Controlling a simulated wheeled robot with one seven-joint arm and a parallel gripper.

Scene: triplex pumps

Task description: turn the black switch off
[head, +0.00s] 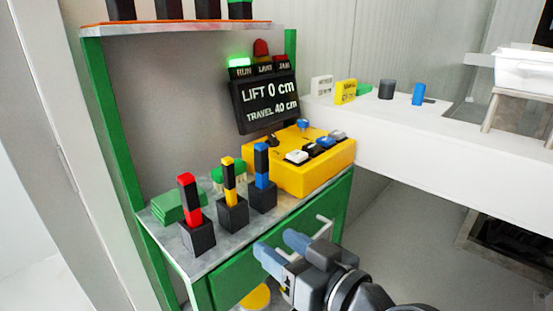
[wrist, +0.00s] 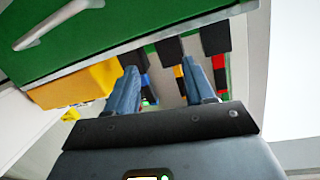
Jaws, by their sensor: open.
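A yellow control box (head: 290,175) sits on the right end of the green bench, with a row of small rocker switches on its sloped top. Among them are a white one (head: 297,157) and a blue one (head: 325,143). A dark one (head: 312,149) lies between these two; its setting is too small to tell. A small black part (head: 272,141) also stands at the box's left. My gripper (head: 281,249) is open and empty in front of the bench drawer, below and apart from the box. In the wrist view its fingers (wrist: 163,90) are spread, and the yellow box (wrist: 75,88) shows at left.
Black blocks with red (head: 187,189), yellow (head: 229,183) and blue (head: 261,165) posts stand left of the box. A black display (head: 266,103) reads lift 0 cm, travel 40 cm. The green drawer (head: 235,275) has a projecting handle (head: 325,226) near my gripper. A white counter (head: 430,160) adjoins at right.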

